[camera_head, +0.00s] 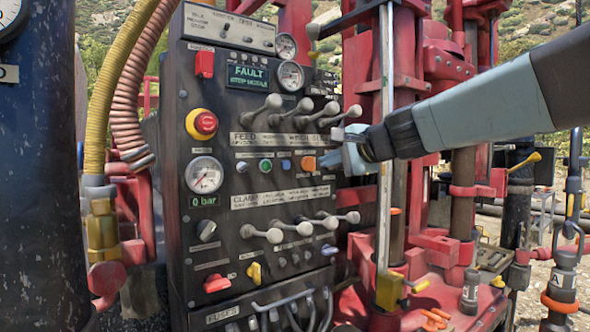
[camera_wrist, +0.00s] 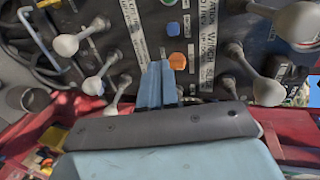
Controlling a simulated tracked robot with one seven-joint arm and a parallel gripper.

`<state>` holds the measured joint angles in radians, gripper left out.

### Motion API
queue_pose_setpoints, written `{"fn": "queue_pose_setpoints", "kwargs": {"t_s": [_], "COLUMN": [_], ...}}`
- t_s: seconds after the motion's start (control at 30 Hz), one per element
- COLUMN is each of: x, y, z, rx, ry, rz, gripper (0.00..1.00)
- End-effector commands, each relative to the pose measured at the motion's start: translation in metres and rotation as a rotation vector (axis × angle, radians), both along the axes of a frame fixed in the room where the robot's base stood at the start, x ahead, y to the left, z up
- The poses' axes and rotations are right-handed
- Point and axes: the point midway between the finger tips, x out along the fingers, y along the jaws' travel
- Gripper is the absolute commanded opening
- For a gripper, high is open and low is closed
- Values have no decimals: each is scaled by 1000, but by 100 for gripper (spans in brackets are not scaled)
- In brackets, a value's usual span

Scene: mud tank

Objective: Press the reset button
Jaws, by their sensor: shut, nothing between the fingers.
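A dark control panel (camera_head: 175,150) has a row of small buttons. I cannot read which is labelled reset. My gripper (camera_head: 326,160) is shut and empty, just right of the orange button. In the wrist view my fingertips (camera_wrist: 160,68) lie beside the orange button (camera_wrist: 177,61), with the blue button (camera_wrist: 173,29) farther up. I cannot tell whether they touch the panel.
White-knobbed levers stick out above (camera_head: 272,102) and below (camera_head: 273,235) the button row, close to my gripper. A red emergency stop (camera_head: 205,122) is at the upper left. The display (camera_head: 249,77) reads FAULT. The gauge (camera_head: 204,175) reads 0 bar. A pale vertical rail (camera_head: 385,190) stands near my wrist.

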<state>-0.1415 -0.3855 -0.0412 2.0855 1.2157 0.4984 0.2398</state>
Motion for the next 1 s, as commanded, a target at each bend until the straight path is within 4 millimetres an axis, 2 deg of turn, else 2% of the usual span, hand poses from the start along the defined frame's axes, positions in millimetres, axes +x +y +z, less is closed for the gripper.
{"fn": "queue_pose_setpoints", "kwargs": {"t_s": [0.3,0.47,1.0], "x": [0,8,76], "y": [0,5,52], "z": [0,-3,-27], "rx": [1,0,0], "ry": [1,2,3], "rz": [0,1,3], "gripper": [0,0,0]}}
